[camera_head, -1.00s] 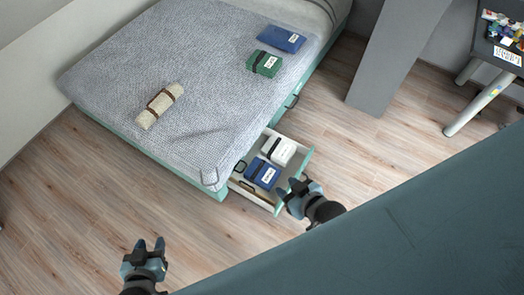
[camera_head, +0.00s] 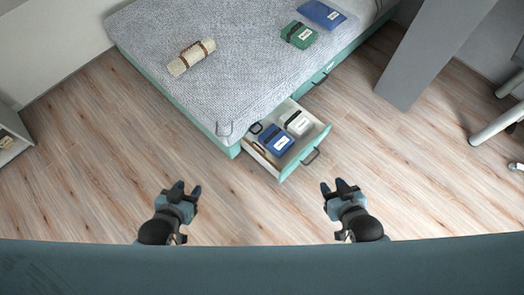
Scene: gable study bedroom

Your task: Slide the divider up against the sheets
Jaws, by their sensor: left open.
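An open drawer (camera_head: 318,139) sticks out from under the bed. In it lie a blue packet (camera_head: 276,138) and a white packet (camera_head: 298,123), both with dark straps and pale labels. A dark loop handle (camera_head: 257,128) shows at the drawer's inner left side. A thin brown strip (camera_head: 259,150) lies near the blue packet. I cannot tell which of these parts is the divider, or which packets are the sheets. My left gripper (camera_head: 187,188) is open and empty over the floor, left of and below the drawer. My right gripper (camera_head: 338,187) is open and empty, right of and below the drawer front.
On the bed (camera_head: 225,80) lie a rolled beige bundle (camera_head: 191,57), a green packet (camera_head: 299,35) and a blue packet (camera_head: 322,15). A grey panel (camera_head: 430,55) stands right of the bed. The wood floor (camera_head: 90,150) around the drawer is clear.

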